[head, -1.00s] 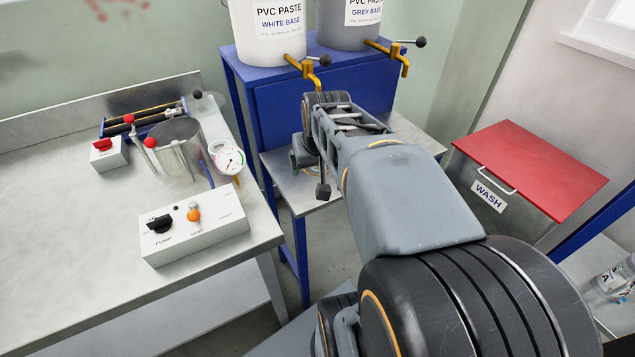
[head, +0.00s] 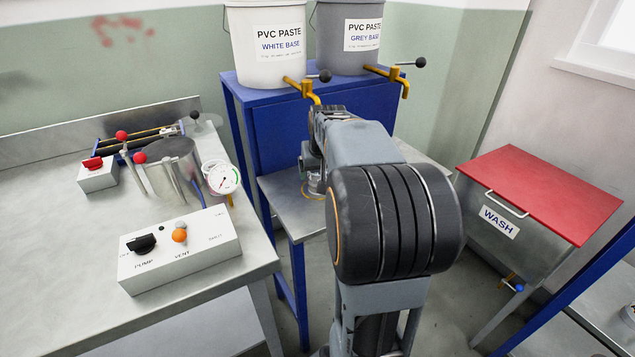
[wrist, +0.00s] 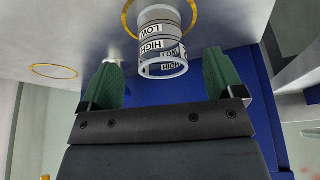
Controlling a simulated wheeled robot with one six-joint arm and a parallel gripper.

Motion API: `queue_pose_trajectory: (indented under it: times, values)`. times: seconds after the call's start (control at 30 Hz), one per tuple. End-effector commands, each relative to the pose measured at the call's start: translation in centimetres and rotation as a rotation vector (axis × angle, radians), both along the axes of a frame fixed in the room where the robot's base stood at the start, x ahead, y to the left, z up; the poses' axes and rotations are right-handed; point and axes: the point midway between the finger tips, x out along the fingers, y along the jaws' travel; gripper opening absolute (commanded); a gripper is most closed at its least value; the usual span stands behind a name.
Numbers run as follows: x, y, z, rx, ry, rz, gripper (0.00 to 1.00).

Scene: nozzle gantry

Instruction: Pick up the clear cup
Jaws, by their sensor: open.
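The clear cup (wrist: 163,45) shows in the wrist view, with HIGH and LOW bands printed around it. It stands at a yellow ring on the metal shelf of the blue stand, its open rim towards the gripper in the picture. My gripper (wrist: 160,82) is open, with one green fingertip to each side of the cup's rim in the picture. Clear gaps show on both sides, and the cup is not gripped. In the head view my arm hides most of the gripper and the cup's area.
White base (head: 268,45) and grey base (head: 347,38) paste buckets with yellow taps stand on the blue stand (head: 290,112) above the shelf. A second yellow ring (wrist: 54,71) on the shelf is empty. A pump box (head: 180,250) is left; a red-lidded wash bin (head: 540,190) is right.

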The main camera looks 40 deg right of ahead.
Motion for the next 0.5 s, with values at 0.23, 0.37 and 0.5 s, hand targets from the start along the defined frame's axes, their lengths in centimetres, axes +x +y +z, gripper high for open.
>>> queue_pose_trajectory:
  times: [0.23,0.37,0.5]
  values:
    - [1.1,-0.5,-0.1,0.000,0.001,0.000,0.87]
    - [2.0,-0.9,-1.5,0.002,0.004,0.000,0.87]
    - [2.7,-1.3,-3.3,0.001,0.003,0.000,0.87]
